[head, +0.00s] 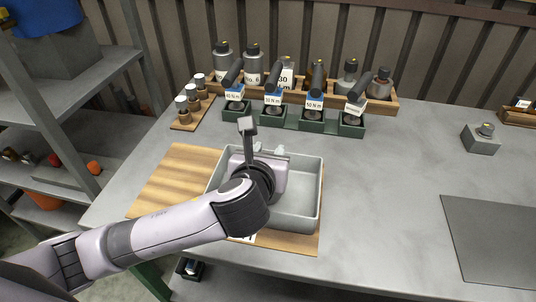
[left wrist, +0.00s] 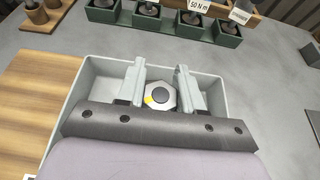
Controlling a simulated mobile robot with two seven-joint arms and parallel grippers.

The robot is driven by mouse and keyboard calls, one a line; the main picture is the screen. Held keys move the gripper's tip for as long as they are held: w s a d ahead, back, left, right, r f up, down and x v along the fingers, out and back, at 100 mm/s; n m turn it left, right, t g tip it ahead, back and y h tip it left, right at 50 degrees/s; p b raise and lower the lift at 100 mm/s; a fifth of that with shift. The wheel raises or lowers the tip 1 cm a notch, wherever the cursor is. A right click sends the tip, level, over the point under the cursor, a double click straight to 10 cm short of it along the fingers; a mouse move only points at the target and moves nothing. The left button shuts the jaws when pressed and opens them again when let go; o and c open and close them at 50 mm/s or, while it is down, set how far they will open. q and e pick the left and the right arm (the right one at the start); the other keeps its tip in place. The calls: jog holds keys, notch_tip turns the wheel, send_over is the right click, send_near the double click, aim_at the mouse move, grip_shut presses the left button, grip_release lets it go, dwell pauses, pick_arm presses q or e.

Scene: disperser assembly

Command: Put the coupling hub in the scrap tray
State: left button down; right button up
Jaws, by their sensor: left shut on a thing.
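In the left wrist view the coupling hub (left wrist: 160,97) is a small grey hexagonal piece with a dark round centre and a yellow mark. My left gripper (left wrist: 160,82) is shut on it, with one finger on each side. The gripper is over the grey scrap tray (left wrist: 217,92), inside the outline of its rim. In the head view the scrap tray (head: 299,207) stands on a wooden board, and my left gripper (head: 267,150) is over its far part. My wrist hides the hub there. I cannot tell how far the hub is above the tray floor. My right gripper is not in view.
Behind the tray stand green holders (head: 312,123) with dark tools and torque labels. A grey block (head: 481,140) and a dark mat (head: 492,240) lie at right. The bench between is clear.

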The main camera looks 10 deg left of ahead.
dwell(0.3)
pick_arm(q)
jog(key=c, duration=1.1)
grip_release()
jog(key=shift+f, duration=0.25)
jog(key=shift+c, duration=0.2)
jog(key=o, duration=0.4)
jog(key=shift+r, duration=0.15)
jog(key=shift+s+r, duration=0.15)
jog(key=shift+s, duration=0.15)
jog(key=p+v, duration=0.1)
jog(key=v, duration=1)
jog(key=shift+s, duration=0.2)
